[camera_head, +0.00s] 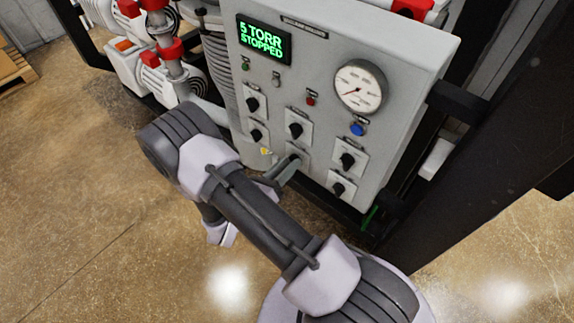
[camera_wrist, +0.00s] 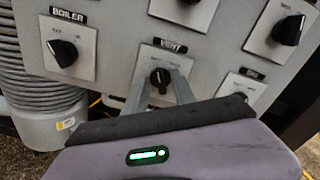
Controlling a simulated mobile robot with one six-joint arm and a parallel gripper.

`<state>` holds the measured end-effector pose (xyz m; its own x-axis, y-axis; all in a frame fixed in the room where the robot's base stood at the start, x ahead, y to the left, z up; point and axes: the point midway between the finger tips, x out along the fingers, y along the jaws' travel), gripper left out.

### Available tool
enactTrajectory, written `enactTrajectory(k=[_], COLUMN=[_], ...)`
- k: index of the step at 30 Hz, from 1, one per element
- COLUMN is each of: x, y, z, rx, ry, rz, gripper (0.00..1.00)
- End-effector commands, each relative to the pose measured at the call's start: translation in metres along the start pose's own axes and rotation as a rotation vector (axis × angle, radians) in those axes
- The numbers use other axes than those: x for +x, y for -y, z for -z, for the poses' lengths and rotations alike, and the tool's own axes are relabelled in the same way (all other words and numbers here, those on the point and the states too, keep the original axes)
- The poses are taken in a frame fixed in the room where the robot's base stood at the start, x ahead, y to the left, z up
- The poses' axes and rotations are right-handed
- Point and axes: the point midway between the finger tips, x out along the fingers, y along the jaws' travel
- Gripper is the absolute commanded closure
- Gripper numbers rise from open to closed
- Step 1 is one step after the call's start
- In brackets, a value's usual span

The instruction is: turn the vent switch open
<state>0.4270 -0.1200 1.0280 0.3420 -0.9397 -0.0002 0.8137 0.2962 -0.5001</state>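The vent switch (camera_wrist: 160,78) is a black knob on a light plate under a VENT label in the wrist view. It stands about upright; its position marks are too small to read. My gripper (camera_wrist: 160,80) is at the knob, with one grey finger on each side of it. The fingers look open, with a narrow gap to the knob; contact cannot be told. In the head view my gripper (camera_head: 288,168) is at the lower middle of the control panel (camera_head: 410,75), and it and my arm hide most of the vent switch.
The BOILER switch (camera_wrist: 63,53) is left of the vent switch. Another black knob (camera_wrist: 289,30) is at upper right. The display (camera_head: 264,40) reads 5 TORR STOPPED. A round gauge (camera_head: 359,87) and a blue button (camera_head: 358,129) are on the panel's right.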

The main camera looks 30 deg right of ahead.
Motion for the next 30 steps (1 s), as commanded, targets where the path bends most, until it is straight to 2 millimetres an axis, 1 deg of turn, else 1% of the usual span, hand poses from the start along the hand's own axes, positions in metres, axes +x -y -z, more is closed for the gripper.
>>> enactTrajectory(k=[2,3,5,6,8,20,25,30], x=[-0.0002,-0.0002,-0.0003,-0.0003,-0.0003,-0.0005,-0.0005,-0.0005], y=[0.0,0.0,0.0,0.0,0.0,-0.0001,0.0,0.0], z=[-0.0001,-0.0001,-0.0001,-0.0001,-0.0001,0.0004,0.001,0.0013], rx=[0.0,0.0,0.0,0.0,0.0,0.029,0.109,0.248], ry=[0.0,0.0,0.0,0.0,0.0,0.0,0.0,0.0], rz=[0.0,0.0,0.0,0.0,0.0,0.0,0.0,0.0], gripper=[0.68,0.7,0.82,0.9,1.0,1.0,1.0,1.0])
